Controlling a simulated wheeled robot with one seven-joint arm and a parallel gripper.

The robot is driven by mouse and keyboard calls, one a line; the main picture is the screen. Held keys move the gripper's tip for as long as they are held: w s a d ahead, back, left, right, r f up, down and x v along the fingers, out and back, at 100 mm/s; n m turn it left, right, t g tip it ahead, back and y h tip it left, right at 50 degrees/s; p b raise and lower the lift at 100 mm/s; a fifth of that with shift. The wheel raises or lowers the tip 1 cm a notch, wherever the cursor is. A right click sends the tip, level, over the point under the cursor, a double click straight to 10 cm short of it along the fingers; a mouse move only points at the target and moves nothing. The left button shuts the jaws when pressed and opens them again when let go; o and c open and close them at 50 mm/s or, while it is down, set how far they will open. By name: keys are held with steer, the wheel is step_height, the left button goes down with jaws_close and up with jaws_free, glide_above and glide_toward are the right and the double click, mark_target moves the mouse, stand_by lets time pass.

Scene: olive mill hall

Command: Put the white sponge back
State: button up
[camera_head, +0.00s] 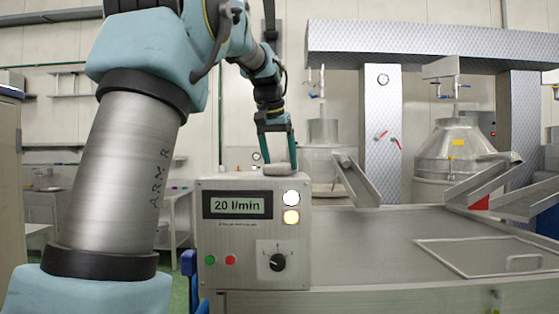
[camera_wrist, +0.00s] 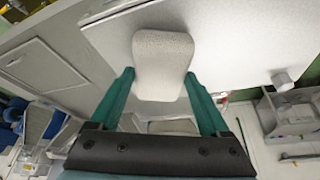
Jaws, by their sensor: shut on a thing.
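The white sponge (camera_wrist: 162,58) is a pale, rounded block between the two teal fingers of my gripper (camera_wrist: 160,76) in the wrist view. The fingers are shut on its sides and its far end sticks out beyond them. In the head view my gripper (camera_head: 278,162) points down, with the sponge (camera_head: 275,170) low between its fingertips. It shows right at the top edge of the grey control box (camera_head: 240,187). I cannot tell whether the sponge touches a surface there.
The control box has a "20 l/min" display (camera_head: 233,205), lit buttons and a black knob (camera_head: 277,262). A steel machine cover with a handled lid (camera_head: 490,257) lies to the right. Metal chutes (camera_head: 357,181) and steel vessels (camera_head: 452,150) stand behind.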

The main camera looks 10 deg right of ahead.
steer(key=o, duration=1)
steer(key=shift+o, duration=0.2)
steer(key=v, duration=1.2)
steer(key=shift+s+d, duration=0.1)
